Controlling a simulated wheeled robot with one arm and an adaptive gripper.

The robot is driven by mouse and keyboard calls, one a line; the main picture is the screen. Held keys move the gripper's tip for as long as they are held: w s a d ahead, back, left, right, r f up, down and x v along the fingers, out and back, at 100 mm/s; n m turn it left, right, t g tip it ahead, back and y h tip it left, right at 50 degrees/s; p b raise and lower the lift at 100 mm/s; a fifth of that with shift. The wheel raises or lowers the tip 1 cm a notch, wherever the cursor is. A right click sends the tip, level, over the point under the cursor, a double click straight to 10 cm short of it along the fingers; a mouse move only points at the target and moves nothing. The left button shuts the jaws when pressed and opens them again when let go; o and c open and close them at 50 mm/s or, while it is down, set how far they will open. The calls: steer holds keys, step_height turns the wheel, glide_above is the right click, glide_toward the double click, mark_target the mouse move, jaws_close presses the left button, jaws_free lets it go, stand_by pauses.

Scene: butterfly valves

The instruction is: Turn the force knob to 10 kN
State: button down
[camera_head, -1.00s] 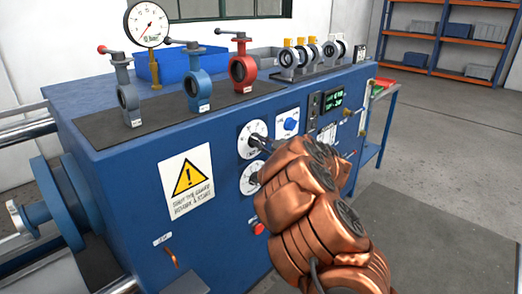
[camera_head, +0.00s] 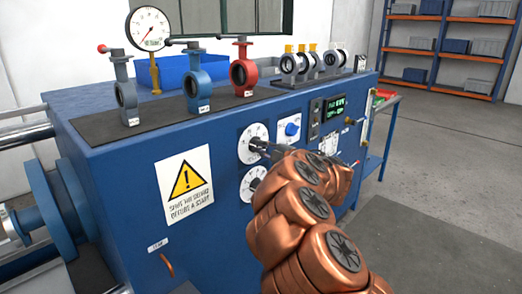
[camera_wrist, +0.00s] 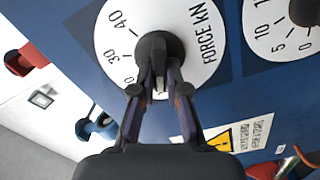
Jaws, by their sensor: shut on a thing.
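The force dial (camera_wrist: 205,45) is a white disc marked "FORCE kN" with 30 and 40 readable in the wrist view. Its dark knob (camera_wrist: 158,44) is in the middle. My gripper (camera_wrist: 160,84) is shut on the knob, one finger on each side, with a pale strip showing between the fingers. The fingers and knob hide part of the scale, and I cannot tell which number the knob points at. In the head view the force dial (camera_head: 249,153) is the upper white dial on the blue cabinet's front, and my gripper (camera_head: 262,147) reaches it from the right.
A second dial (camera_head: 248,186) sits just below. A blue knob (camera_head: 292,127) and a green-lit display (camera_head: 334,107) are to the right. A yellow warning sign (camera_head: 185,183) is to the left. Valves and a gauge (camera_head: 148,29) stand on the blue cabinet (camera_head: 110,160). Open floor lies at right.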

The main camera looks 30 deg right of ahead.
stand_by(0.3)
steer(key=c, duration=1.2)
jaws_free()
steer(key=v, duration=1.2)
